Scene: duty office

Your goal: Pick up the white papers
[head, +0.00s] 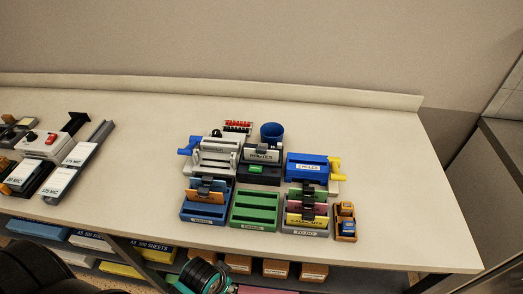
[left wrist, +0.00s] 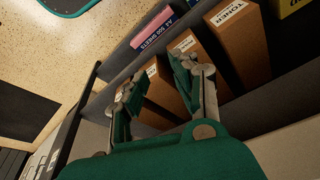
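In the head view, white paper packs (head: 94,242) lie on the shelf under the bench, among coloured packs, partly hidden by the bench edge. White sheets or packs marked with MIC labels (head: 59,182) also lie on the bench at the left; I cannot tell which are the task's papers. In the left wrist view my left gripper (left wrist: 159,78) is open and empty, its fingers in front of the shelf with cartons. Part of my teal left arm (head: 203,275) shows at the bottom of the head view; its fingertips are not clear there. My right gripper is not in view.
Toner cartons (left wrist: 236,40) and a pink paper pack (left wrist: 152,27) stand on the shelf near the left gripper. On the bench are a blue cup (head: 271,132), a green tray (head: 254,210) and other trays. The bench's right end is clear.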

